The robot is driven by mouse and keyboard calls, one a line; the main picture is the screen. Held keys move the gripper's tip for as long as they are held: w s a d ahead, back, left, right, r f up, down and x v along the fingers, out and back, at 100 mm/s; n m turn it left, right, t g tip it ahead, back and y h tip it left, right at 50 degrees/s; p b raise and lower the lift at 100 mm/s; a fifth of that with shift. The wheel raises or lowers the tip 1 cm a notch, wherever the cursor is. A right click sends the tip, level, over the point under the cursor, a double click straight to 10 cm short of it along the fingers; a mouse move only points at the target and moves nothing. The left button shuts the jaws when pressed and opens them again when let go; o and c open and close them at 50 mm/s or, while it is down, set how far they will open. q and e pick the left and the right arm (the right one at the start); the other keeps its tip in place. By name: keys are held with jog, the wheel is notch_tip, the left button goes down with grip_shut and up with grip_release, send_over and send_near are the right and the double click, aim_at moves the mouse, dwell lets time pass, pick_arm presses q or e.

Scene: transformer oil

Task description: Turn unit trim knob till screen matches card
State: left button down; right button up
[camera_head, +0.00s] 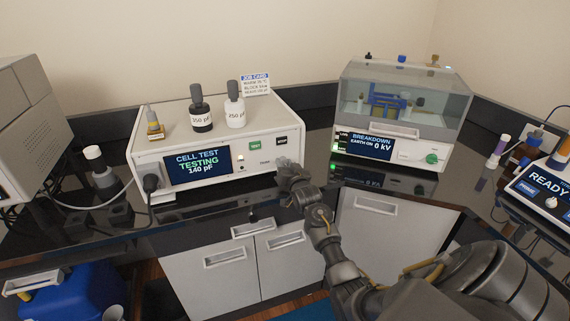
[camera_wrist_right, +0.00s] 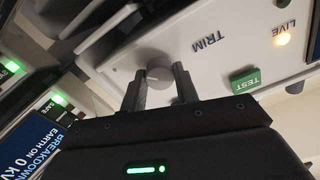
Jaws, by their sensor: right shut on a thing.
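The cell test unit (camera_head: 215,130) is a white box on the dark bench. Its screen (camera_head: 197,166) reads "CELL TEST TESTING 140 pF". The job card (camera_head: 255,84) stands behind the unit; its small print is hard to read. The grey round trim knob (camera_wrist_right: 157,68) shows in the right wrist view on the white panel, beside the word TRIM. My right gripper (camera_head: 290,173) is at the right end of the unit's front and covers the knob in the head view. In the right wrist view its fingers (camera_wrist_right: 159,86) are closed on the knob from both sides. My left gripper is out of view.
The breakdown tester (camera_head: 400,150), reading 0 kV, stands to the right. A green TEST button (camera_wrist_right: 245,82) is near the knob. A cable and dark blocks lie at left.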

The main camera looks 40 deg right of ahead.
jog(key=m+p, duration=0.1)
jog(key=m, duration=0.3)
jog(key=shift+r+m, duration=0.1)
jog(key=shift+m, duration=0.3)
jog(key=m+p, duration=0.1)
jog(key=m, duration=0.3)
jog(key=shift+p, duration=0.35)
jog(key=shift+m, duration=0.3)
jog(key=o, duration=1)
jog(key=b+v, duration=0.2)
jog(key=v, duration=0.9)
jog(key=shift+w+f, duration=0.1)
jog(key=shift+f, duration=0.1)
